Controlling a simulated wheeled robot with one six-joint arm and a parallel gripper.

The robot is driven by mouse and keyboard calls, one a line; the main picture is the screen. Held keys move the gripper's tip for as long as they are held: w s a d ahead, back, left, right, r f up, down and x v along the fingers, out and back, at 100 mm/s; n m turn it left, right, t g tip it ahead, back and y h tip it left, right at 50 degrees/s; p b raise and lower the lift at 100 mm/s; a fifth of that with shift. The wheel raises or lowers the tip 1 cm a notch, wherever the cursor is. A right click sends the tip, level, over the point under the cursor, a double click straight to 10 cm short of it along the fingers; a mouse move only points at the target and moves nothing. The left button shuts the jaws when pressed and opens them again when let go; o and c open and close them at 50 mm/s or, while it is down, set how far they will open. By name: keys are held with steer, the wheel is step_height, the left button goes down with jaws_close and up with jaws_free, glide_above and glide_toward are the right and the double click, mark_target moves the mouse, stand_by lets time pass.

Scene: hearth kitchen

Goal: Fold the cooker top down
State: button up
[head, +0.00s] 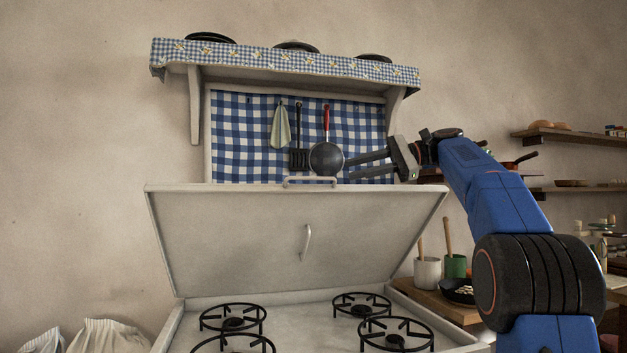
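The cooker top (250,240) is a pale grey lid with a small vertical handle (307,242) on its face. It stands raised, leaning back behind the cooker (285,319) and its black burner grates. A metal bar handle (309,181) shows at the lid's upper edge. My gripper (348,168) is near that edge, to the right of the bar handle and pointing left. Its two fingers are apart with nothing seen between them. I cannot tell how far it is from the lid in depth.
A shelf (290,63) with pans is above. Utensil pots (427,272) and a black pan (458,291) stand on the right counter. Sacks (108,336) are at lower left.

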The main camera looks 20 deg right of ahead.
mark_target(313, 178)
steer(key=x, duration=1.2)
steer(key=shift+w+a+f, duration=0.1)
steer(key=shift+a, duration=0.2)
jaws_close()
stand_by(0.9)
